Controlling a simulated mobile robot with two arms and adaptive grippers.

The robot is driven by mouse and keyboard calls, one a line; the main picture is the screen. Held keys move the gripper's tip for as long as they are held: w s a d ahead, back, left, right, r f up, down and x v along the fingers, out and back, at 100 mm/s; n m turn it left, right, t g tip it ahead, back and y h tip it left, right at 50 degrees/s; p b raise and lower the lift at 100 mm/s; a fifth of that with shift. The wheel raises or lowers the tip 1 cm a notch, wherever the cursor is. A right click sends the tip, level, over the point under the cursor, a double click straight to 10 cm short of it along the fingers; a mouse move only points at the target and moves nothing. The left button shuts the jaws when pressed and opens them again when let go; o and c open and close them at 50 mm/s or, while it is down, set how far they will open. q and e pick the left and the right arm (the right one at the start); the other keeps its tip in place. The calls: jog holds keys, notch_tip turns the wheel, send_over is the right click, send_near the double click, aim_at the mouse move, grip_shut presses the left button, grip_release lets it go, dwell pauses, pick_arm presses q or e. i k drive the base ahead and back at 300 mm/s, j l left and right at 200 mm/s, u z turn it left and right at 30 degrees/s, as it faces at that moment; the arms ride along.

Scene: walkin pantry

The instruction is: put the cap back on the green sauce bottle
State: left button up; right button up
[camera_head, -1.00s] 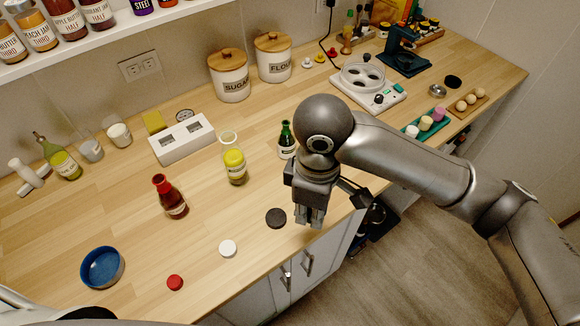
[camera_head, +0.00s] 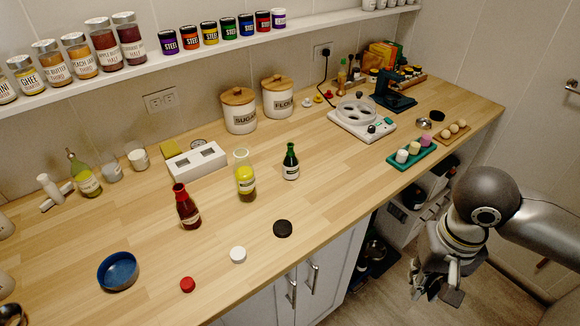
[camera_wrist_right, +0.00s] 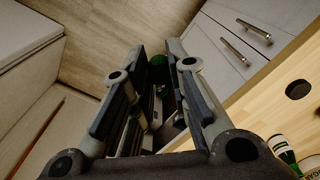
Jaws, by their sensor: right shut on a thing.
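The green sauce bottle (camera_head: 290,163) stands upright on the wooden counter, with a dark green neck and a pale label. Its lower part also shows at the bottom right of the right wrist view (camera_wrist_right: 283,149). My right gripper (camera_head: 437,291) hangs beyond the counter's front edge, low and to the right of the bottle, well apart from it. In the right wrist view its fingers (camera_wrist_right: 160,75) are shut on a small green thing, which looks like the green cap (camera_wrist_right: 158,66); the fingers hide most of it. My left gripper is out of view.
A black cap (camera_head: 283,229), white cap (camera_head: 238,255) and red cap (camera_head: 187,284) lie along the counter's front. A red bottle (camera_head: 187,208) and a yellow bottle (camera_head: 246,181) stand left of the green one. A blue bowl (camera_head: 118,271) is front left. Cabinet doors (camera_head: 300,283) are below.

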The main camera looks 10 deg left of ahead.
aim_at(290, 162)
jog(key=i+l+u, duration=0.15)
jog(key=l+u, duration=0.15)
jog(key=i+l+u, duration=0.1)
jog(key=l+u, duration=0.15)
jog(key=l, duration=0.2)
jog(key=i+l+u, duration=0.1)
jog(key=l+u, duration=0.5)
jog(key=l, duration=0.2)
